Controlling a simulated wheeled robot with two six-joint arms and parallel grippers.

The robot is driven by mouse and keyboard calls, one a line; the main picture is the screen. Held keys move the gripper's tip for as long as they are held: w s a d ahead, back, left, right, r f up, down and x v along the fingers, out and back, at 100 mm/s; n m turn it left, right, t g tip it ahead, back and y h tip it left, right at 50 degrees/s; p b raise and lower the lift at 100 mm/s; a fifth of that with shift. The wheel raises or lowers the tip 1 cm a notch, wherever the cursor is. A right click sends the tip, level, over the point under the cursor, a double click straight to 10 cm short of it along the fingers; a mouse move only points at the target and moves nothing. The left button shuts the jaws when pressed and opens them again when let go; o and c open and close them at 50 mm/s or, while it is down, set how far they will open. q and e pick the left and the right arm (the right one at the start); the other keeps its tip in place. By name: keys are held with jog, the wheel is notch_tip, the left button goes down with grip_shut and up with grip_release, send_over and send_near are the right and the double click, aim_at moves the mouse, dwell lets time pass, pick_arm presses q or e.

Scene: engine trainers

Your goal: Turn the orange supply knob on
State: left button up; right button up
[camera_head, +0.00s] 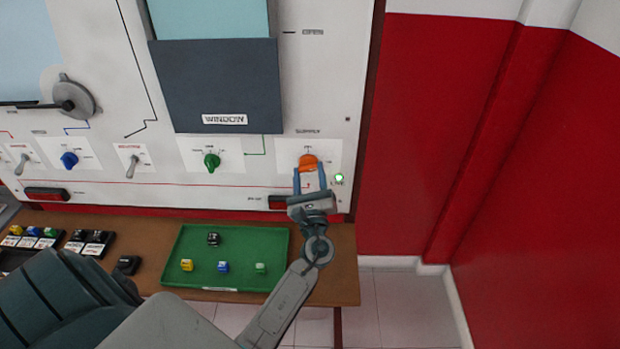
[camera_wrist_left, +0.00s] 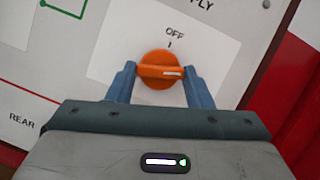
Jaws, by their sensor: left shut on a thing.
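The orange supply knob (camera_head: 308,160) is on the white panel under the word SUPPLY. It also shows in the left wrist view (camera_wrist_left: 154,57), with the word OFF above it. Its grip bar lies nearly level in that view, and its white mark points right, away from OFF. My left gripper (camera_head: 310,174) reaches up to the knob. Its blue fingers sit on both ends of the bar in the left wrist view (camera_wrist_left: 159,75), shut on it. A small green lamp (camera_head: 339,177) to the right of the knob is lit. My right gripper is not in view.
A green knob (camera_head: 211,162), a blue knob (camera_head: 69,160) and toggle switches are to the left. Below the panel, a brown bench (camera_head: 339,264) carries a green tray (camera_head: 278,242) with several small blocks. A red wall (camera_head: 440,110) is to the right.

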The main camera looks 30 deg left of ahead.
pick_arm(q)
jog(key=m, duration=0.1)
jog(key=m+t+h, duration=0.1)
jog(key=m, duration=0.1)
jog(key=shift+a+r, duration=0.1)
jog(key=shift+r, duration=0.15)
jog(key=shift+m+t+h, duration=0.5)
jog(key=shift+m, duration=0.9)
jog(key=o, duration=1)
jog(key=shift+f, duration=0.2)
